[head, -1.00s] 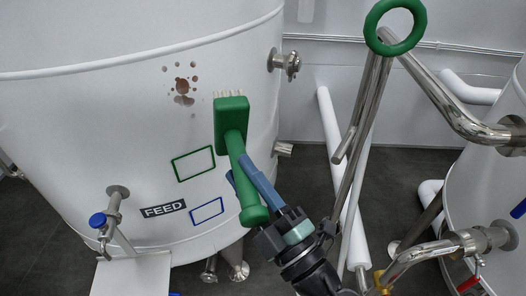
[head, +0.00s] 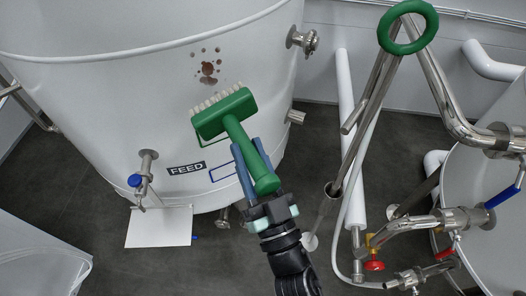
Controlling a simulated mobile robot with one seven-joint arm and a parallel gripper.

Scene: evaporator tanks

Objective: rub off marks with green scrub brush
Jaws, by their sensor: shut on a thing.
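The brown marks (head: 208,68) are a cluster of spots on the upper side of the white FEED tank (head: 110,90). My gripper (head: 248,165) is shut on the handle of the green scrub brush (head: 228,115). The brush head is tilted, with its pale bristles facing up toward the marks. In the picture the bristles lie just below the marks; I cannot tell whether they touch the tank. The brush hides the green outlined frame on the tank and part of the blue one (head: 222,172).
A blue-handled tap (head: 135,180) sticks out at the tank's lower left above a white plate (head: 158,227). A metal fitting (head: 303,40) juts from the upper right. Steel pipes with a green ring (head: 408,27) stand to the right. Dark floor lies between.

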